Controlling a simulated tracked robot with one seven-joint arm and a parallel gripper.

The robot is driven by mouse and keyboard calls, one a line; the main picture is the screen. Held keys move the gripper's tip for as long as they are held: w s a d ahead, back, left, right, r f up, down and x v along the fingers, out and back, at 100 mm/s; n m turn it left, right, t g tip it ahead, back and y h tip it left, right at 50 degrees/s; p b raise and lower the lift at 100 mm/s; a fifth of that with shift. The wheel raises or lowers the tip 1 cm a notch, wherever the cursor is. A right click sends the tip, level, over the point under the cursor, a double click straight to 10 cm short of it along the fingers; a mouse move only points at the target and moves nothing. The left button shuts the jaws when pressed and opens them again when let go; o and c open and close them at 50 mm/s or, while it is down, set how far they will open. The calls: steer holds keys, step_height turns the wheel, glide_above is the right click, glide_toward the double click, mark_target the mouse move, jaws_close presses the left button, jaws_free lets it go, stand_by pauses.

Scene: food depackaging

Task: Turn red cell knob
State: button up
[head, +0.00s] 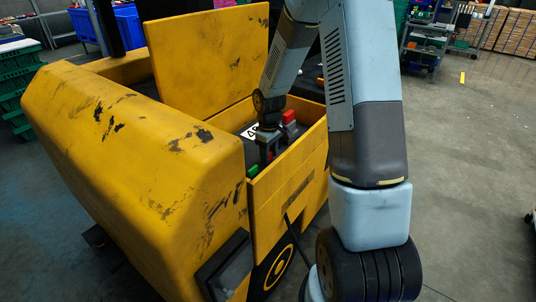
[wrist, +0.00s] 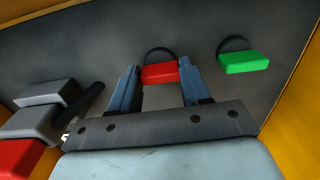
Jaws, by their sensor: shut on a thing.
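The red cell knob (wrist: 160,73) shows in the wrist view, with a dark round base behind it on the grey panel. My gripper (wrist: 158,68) has one blue-grey finger on each side of the knob and is shut on it. The knob looks roughly level. In the head view my gripper (head: 268,146) reaches down into the open yellow compartment, and the knob there is mostly hidden by it.
A green knob (wrist: 243,63) is right of the red one; it also shows in the head view (head: 253,170). A grey connector (wrist: 42,110) with a red block (wrist: 20,158) is at left. The yellow compartment's walls (head: 290,180) and raised lid (head: 208,62) surround my gripper.

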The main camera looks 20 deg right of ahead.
stand_by(0.3)
steer(key=o, duration=1.1)
steer(key=shift+c, duration=0.2)
steer(key=shift+r, duration=0.1)
step_height(320, 180, up, 14)
steer(key=shift+f, duration=0.25)
